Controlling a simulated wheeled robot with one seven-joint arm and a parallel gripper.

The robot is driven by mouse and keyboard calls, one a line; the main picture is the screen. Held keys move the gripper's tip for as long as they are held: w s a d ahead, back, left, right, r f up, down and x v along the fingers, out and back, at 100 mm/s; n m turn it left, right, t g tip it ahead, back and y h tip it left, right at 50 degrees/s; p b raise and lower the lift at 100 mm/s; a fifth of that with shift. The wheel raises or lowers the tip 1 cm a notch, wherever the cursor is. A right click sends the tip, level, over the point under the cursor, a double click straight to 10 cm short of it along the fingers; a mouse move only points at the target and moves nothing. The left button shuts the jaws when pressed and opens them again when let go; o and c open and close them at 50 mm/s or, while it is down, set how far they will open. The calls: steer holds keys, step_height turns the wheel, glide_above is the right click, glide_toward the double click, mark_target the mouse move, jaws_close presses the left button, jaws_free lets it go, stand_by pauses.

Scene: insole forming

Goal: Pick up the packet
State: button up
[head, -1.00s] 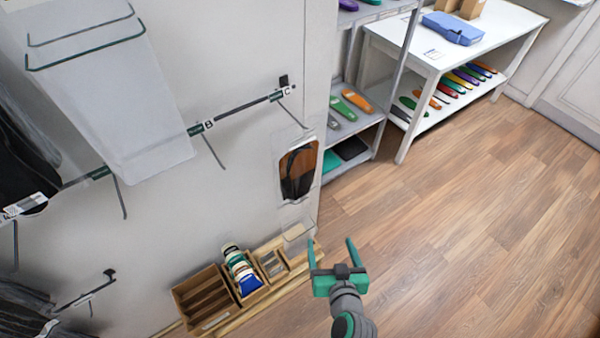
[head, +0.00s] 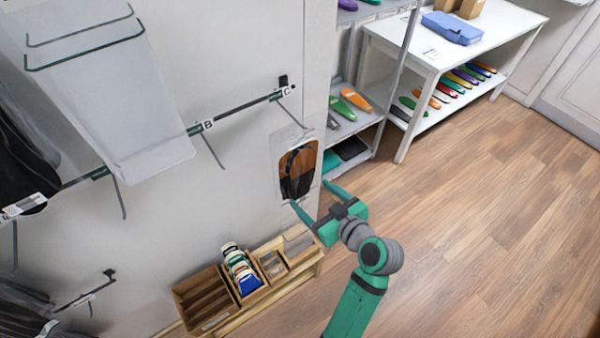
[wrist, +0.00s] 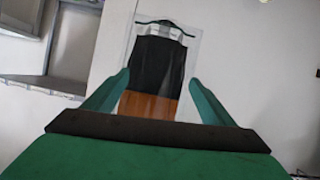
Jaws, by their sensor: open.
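The packet (head: 297,172) is a clear pouch with a black and orange-brown insole inside. It hangs upright against the white wall, below the peg marked C. In the wrist view the packet (wrist: 154,75) shows ahead, its lower part between the two green fingers. My gripper (head: 313,202) is open and empty, its fingers pointing toward the packet's lower part. It also shows at the bottom of the wrist view (wrist: 158,95). The fingers appear short of the packet; I cannot tell the exact gap.
Wall pegs (head: 208,150) stick out left of the packet. A wooden organizer (head: 205,298) with several cards stands below. A grey shelf (head: 362,128) with insoles is just right, and a white table (head: 505,30) stands behind it. The wooden floor at right is clear.

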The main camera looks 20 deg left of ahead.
mark_target(303, 186)
steer(key=shift+d+f+x, duration=0.1)
steer(key=shift+x, duration=0.9)
steer(key=shift+d+f+x, duration=0.15)
steer(key=shift+x, duration=0.8)
steer(key=shift+d+f+x, duration=0.1)
steer(key=shift+x, duration=0.9)
steer(key=shift+w, duration=0.2)
steer(key=c, duration=1.2)
